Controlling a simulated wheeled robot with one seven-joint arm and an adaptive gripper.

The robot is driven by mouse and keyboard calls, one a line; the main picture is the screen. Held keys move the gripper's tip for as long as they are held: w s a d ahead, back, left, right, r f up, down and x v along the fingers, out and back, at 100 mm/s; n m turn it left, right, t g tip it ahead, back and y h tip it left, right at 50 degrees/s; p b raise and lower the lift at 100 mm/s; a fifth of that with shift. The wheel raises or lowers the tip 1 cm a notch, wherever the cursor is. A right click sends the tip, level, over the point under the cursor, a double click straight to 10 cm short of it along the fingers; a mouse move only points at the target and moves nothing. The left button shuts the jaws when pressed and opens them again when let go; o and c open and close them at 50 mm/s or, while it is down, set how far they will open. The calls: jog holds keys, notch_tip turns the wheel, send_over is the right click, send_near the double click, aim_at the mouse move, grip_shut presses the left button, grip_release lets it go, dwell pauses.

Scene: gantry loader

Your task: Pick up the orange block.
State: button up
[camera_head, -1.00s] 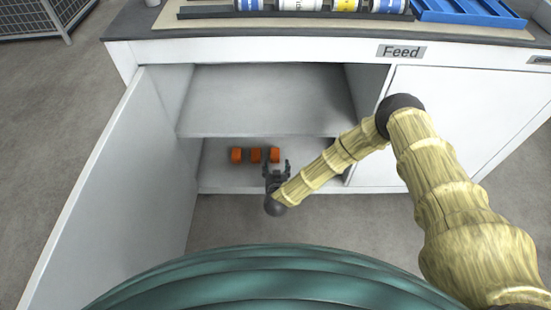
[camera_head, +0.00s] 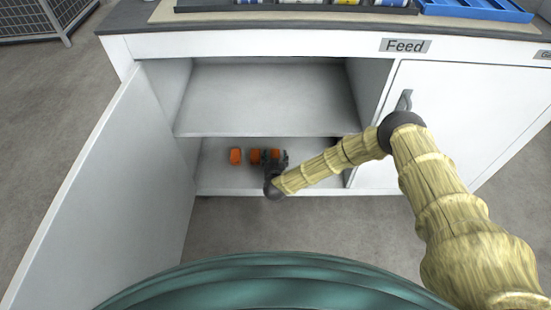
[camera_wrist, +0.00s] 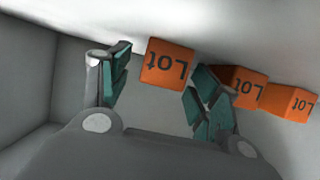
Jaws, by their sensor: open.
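Three orange blocks stand in a row on the lower shelf of the open cabinet: a left one (camera_head: 235,156), a middle one (camera_head: 255,156) and a right one (camera_head: 274,154). In the wrist view, one orange block (camera_wrist: 166,63) marked "Lot" lies ahead, between the lines of the two fingers. A second block (camera_wrist: 244,86) is partly hidden behind the right finger, and a third (camera_wrist: 292,102) is farther right. My gripper (camera_wrist: 157,88) is open with teal pads and holds nothing. In the head view, my gripper (camera_head: 272,163) reaches the rightmost block and partly covers it.
The cabinet door (camera_head: 110,190) stands open at the left. The upper shelf (camera_head: 265,98) is empty and lies above the blocks. A closed door (camera_head: 465,120) is at the right, under the "Feed" label (camera_head: 405,46). The lower shelf is clear left of the blocks.

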jog(key=c, duration=1.1)
